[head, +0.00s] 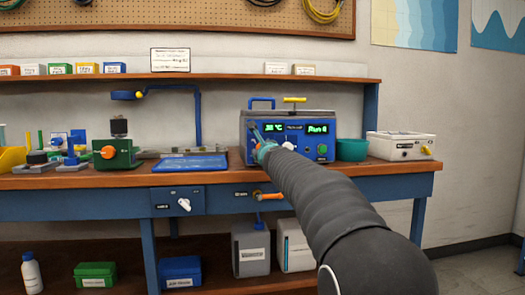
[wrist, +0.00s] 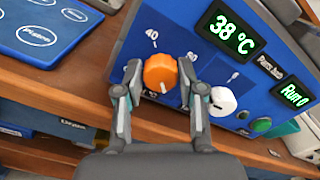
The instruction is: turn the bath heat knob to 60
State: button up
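The bath heat knob (wrist: 160,73) is orange and round, on the blue front panel of the bath unit (head: 250,122). The display (wrist: 226,32) reads 38 °C. My gripper (wrist: 159,70) has its two fingers spread on either side of the knob, and I cannot tell whether they touch it.
Right of the knob are a white knob (wrist: 222,101), a green button (wrist: 261,125) and a Run 0 display (wrist: 293,95). A blue mat (head: 190,163) lies on the bench left of the unit.

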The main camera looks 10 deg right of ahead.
jog(key=o, duration=0.3)
jog(key=shift+a, duration=0.1)
